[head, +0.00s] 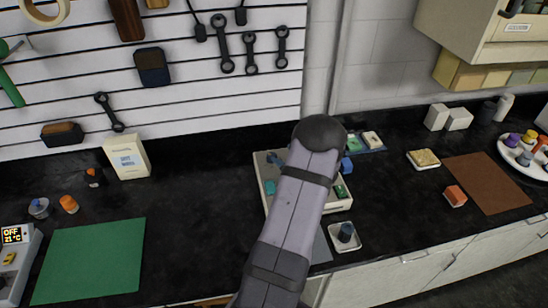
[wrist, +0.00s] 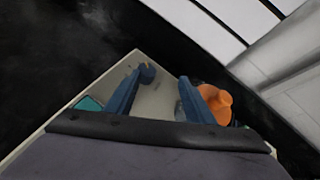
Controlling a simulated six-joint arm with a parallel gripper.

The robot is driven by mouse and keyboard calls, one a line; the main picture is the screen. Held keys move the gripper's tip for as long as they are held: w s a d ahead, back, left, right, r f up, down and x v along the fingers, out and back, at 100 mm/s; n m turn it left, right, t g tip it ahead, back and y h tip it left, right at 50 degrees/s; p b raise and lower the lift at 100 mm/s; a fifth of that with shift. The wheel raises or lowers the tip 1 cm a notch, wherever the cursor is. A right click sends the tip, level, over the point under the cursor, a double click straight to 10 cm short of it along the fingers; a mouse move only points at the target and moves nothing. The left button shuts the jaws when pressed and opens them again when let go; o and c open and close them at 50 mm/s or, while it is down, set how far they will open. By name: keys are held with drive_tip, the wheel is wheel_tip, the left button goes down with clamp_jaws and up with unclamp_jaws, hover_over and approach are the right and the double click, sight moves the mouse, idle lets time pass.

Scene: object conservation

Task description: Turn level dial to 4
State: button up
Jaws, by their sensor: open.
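My arm mostly hides the gripper in the head view.
The pale tray (head: 262,170) holds small items, partly behind my arm. A green mat (head: 90,262) lies right of the device, with a blue-topped jar (head: 39,208) and orange piece (head: 69,204) behind it. A white box (head: 127,159) stands near the wall. Dark counter between mat and tray is clear.

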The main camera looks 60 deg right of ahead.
sight(276, 167)
drive_tip(key=a+m, duration=0.1)
drive_tip(key=s+a+f+m, duration=0.1)
drive_tip(key=a+m+t, duration=0.1)
drive_tip(key=shift+s+f+m+h, duration=0.15)
drive_tip(key=shift+f+m+h, duration=0.1)
drive_tip(key=shift+m+h, duration=0.15)
drive_tip(key=p+x, duration=0.2)
drive_tip(key=x, duration=0.3)
drive_tip(key=shift+p+x, duration=0.55)
drive_tip(key=shift+x, duration=0.65)
drive_tip(key=shift+a, duration=0.1)
drive_tip(key=shift+c, duration=0.4)
drive_tip(key=c, duration=1)
